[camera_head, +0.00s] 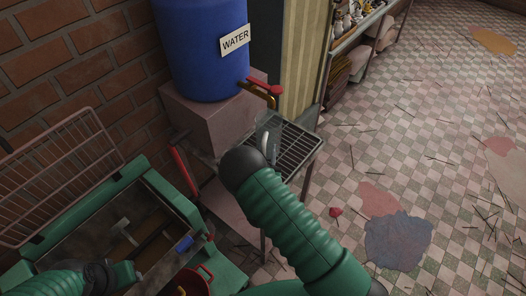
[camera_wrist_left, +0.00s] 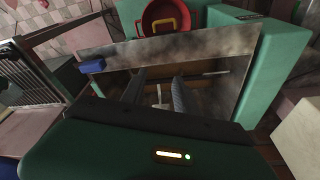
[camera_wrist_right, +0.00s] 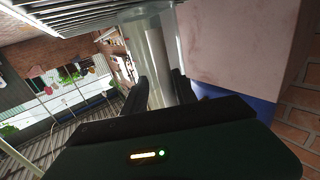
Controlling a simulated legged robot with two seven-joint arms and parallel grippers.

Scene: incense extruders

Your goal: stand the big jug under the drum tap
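The blue drum (camera_head: 205,50) carries a WATER label and a brass tap (camera_head: 259,91) with a red handle. The clear big jug (camera_head: 268,130) stands upright on the dark slatted rack (camera_head: 300,146), just below the tap spout. In the right wrist view the jug (camera_wrist_right: 157,55) shows its pale handle between the fingers of my right gripper (camera_wrist_right: 160,84). These fingers look spread, one on each side; contact cannot be told. In the head view my arm hides them. My left gripper (camera_wrist_left: 158,82) is open and empty above the metal trough (camera_wrist_left: 200,50).
The drum rests on a pinkish block (camera_head: 210,120) against the brick wall. A green-framed machine (camera_head: 90,215) with a wire guard stands at the left. A red pot (camera_head: 196,280) and a blue piece (camera_head: 184,243) are beside it.

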